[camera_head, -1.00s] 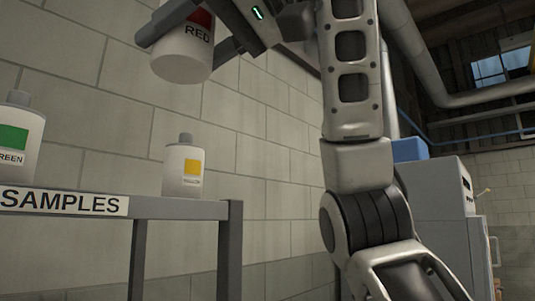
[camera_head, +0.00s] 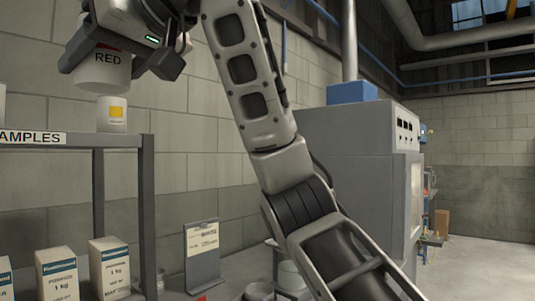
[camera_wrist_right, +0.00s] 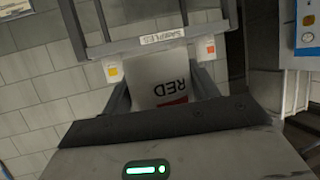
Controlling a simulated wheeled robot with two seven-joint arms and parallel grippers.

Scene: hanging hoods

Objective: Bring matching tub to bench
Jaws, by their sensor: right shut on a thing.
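My right gripper (camera_head: 122,62) is shut on a white tub labelled RED (camera_head: 104,72). It holds the tub up at the upper left of the head view, in front of the samples shelf (camera_head: 122,140). The tub's top is hidden behind the gripper. In the right wrist view the tub (camera_wrist_right: 178,84) shows between the fingers, its label upside down. A white bottle with a yellow label (camera_head: 112,115) stands on the shelf just below the held tub in the picture. My left gripper is not in view.
White 1 kg boxes (camera_head: 108,268) stand at the lower left. A sign board (camera_head: 202,250) stands right of them, with buckets (camera_head: 290,276) beyond. A large grey cabinet (camera_head: 365,165) with a blue box on top (camera_head: 352,92) stands behind my arm. Floor at right looks clear.

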